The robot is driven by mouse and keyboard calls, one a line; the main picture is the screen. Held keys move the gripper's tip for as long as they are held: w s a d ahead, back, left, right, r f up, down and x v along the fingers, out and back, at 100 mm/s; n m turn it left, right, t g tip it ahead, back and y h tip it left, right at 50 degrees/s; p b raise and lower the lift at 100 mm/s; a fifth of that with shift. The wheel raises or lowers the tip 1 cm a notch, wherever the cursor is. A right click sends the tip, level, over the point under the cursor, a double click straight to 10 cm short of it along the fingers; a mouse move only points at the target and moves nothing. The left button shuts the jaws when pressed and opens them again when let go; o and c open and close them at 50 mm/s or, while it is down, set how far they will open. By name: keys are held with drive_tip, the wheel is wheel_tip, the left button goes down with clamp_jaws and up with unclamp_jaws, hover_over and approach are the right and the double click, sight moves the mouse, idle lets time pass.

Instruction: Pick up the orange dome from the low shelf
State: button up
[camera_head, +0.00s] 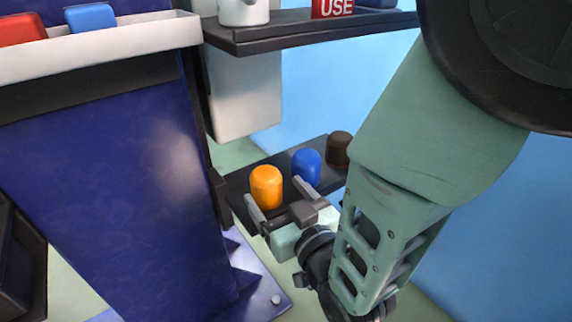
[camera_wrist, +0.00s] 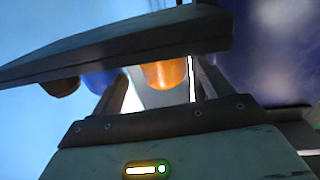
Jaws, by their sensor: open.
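The orange dome (camera_head: 266,187) stands upright on the dark low shelf (camera_head: 238,186), at its left part in the head view. A blue dome (camera_head: 306,166) and a dark brown dome (camera_head: 339,149) stand to its right on the same shelf. My gripper (camera_head: 272,190) is open, its two fingers pointing at the orange dome from the near side. In the wrist view the orange dome (camera_wrist: 166,74) appears between the two fingers, partly hidden by the shelf edge (camera_wrist: 120,48). I cannot tell whether the fingers touch it.
A dark blue panel (camera_head: 110,190) stands left of the low shelf. An upper shelf (camera_head: 300,32) with a white container (camera_head: 243,12) and a red box (camera_head: 333,8) is above. A pale bin (camera_head: 110,46) is at the upper left.

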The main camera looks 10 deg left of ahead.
sight(262, 177)
drive_tip(key=shift+b+x, duration=1.4)
drive_tip(key=shift+x, duration=1.7)
drive_tip(key=shift+s+a, duration=0.15)
drive_tip(key=shift+s, duration=0.05)
drive_tip(key=shift+c, duration=0.3)
drive_tip(key=c, duration=1)
